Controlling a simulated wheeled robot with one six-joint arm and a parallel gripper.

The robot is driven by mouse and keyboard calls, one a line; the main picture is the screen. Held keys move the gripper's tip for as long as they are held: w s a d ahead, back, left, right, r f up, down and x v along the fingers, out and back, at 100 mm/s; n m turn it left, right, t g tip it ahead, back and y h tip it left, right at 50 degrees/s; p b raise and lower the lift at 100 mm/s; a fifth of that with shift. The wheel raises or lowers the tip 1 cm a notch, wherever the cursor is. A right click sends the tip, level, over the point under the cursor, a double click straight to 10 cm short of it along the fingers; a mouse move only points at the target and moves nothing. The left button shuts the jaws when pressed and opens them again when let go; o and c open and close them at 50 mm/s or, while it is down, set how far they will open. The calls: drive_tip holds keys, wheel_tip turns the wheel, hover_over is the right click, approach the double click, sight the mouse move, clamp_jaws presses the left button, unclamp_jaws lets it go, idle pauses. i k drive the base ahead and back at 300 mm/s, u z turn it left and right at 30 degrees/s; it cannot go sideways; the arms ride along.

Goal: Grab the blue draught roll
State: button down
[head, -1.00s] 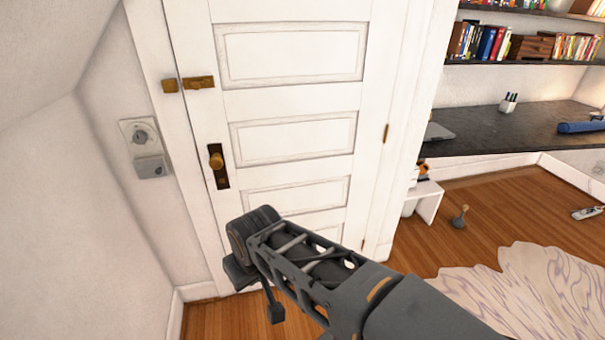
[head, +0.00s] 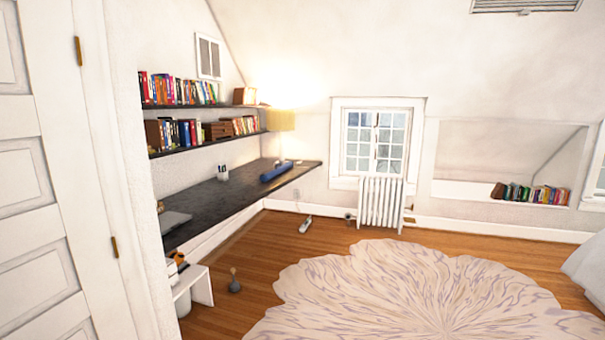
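The blue draught roll (head: 276,171) lies on the dark desk (head: 215,195) along the left wall, towards the desk's far end. It looks like a short blue cylinder lying on its side, near the lamp. Nothing covers it from this view. My gripper and arm are not in the head view now, so how far the gripper is from the roll cannot be told.
A laptop (head: 175,220) and a pen cup (head: 222,173) share the desk. A lamp (head: 281,122) stands at its far end. A white stool (head: 193,285) and a small vase-like object (head: 234,281) stand by the near end. Floor and a pale rug (head: 400,290) lie open to the right.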

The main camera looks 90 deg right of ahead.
sight(271, 174)
drive_tip(key=z, duration=3.35)
drive_tip(key=i, duration=2.4)
drive_tip(key=z, duration=0.3)
drive_tip(key=i, duration=2.25)
drive_tip(key=u, duration=0.95)
drive_tip(key=i, duration=2.15)
drive_tip(key=u, duration=1.25)
drive_tip(key=i, duration=0.45)
drive_tip(key=u, duration=0.05)
